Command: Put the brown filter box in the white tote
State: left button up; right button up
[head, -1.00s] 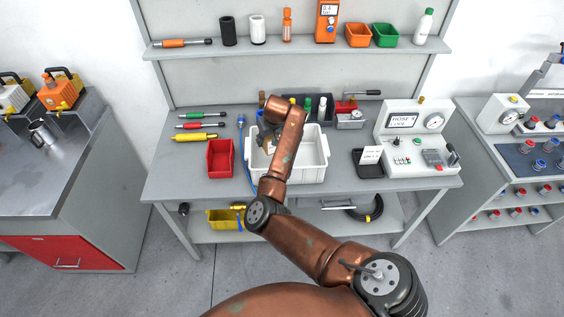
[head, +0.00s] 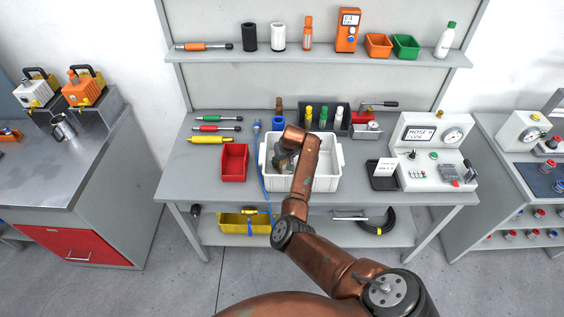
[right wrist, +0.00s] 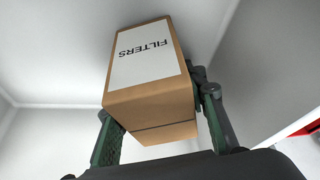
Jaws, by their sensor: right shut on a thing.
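The white tote (head: 328,183) stands on the grey workbench in the head view, partly behind my right arm. My right gripper (head: 284,161) reaches down inside its left part. In the right wrist view the brown filter box (right wrist: 158,105), with a white "FILTERS" label, sits between the two green fingers of the right gripper (right wrist: 162,140), which is shut on it. Pale tote walls surround the box there. Whether the box touches the tote floor I cannot tell. In the head view the box is hidden. My left gripper is not in view.
A red bin (head: 234,162) stands left of the tote, with a blue cable (head: 262,178) between them. A dark rack with bottles (head: 323,117) is behind the tote. A black tray (head: 382,176) and a test panel (head: 432,150) are to the right.

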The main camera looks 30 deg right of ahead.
aim_at(284, 162)
jog(key=shift+f, duration=0.15)
jog(key=o, duration=1.2)
jog(key=shift+o, duration=0.2)
jog(key=shift+r, duration=0.3)
jog(key=v, duration=1.1)
jog(key=shift+s+r+p, duration=0.15)
jog(key=shift+r+p, duration=0.15)
jog(key=shift+r, duration=0.05)
